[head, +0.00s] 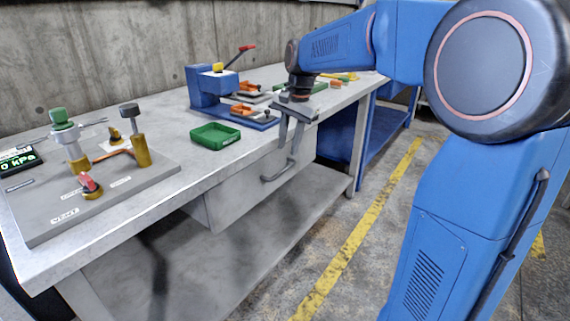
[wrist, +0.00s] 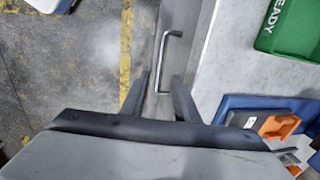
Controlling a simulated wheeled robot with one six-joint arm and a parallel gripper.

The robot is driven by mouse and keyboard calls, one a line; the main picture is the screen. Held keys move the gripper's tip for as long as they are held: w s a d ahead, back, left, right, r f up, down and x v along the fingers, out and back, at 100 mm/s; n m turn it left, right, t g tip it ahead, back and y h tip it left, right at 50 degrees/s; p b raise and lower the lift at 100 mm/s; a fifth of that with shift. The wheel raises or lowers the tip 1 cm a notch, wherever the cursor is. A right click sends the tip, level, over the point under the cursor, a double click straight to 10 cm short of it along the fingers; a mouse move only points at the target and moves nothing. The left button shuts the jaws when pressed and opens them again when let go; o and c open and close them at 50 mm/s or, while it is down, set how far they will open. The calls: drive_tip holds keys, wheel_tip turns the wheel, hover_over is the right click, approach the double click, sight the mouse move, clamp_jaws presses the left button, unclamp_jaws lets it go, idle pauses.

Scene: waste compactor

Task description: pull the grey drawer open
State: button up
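The grey drawer (head: 245,192) sits under the workbench top and looks closed. Its bar handle (head: 279,172) is on the front face. In the wrist view the handle (wrist: 166,62) lies ahead of the fingertips, near the middle. My gripper (head: 290,146) is at the bench's front edge, just above the handle in the head view.
The workbench top (head: 185,160) holds a green tray (head: 215,135), a blue press (head: 207,88) and a grey valve panel (head: 105,195). A lower shelf (head: 260,225) runs beneath the drawer. Open floor with a yellow line (head: 365,225) lies in front.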

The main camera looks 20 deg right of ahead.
sight(284, 169)
drive_tip(key=f, duration=0.5)
drive_tip(key=w+f, duration=0.1)
drive_tip(key=f, duration=0.1)
drive_tip(key=shift+w+a+f, duration=0.1)
drive_tip(key=shift+a+f, duration=0.3)
drive_tip(key=shift+c, duration=0.3)
clamp_jaws()
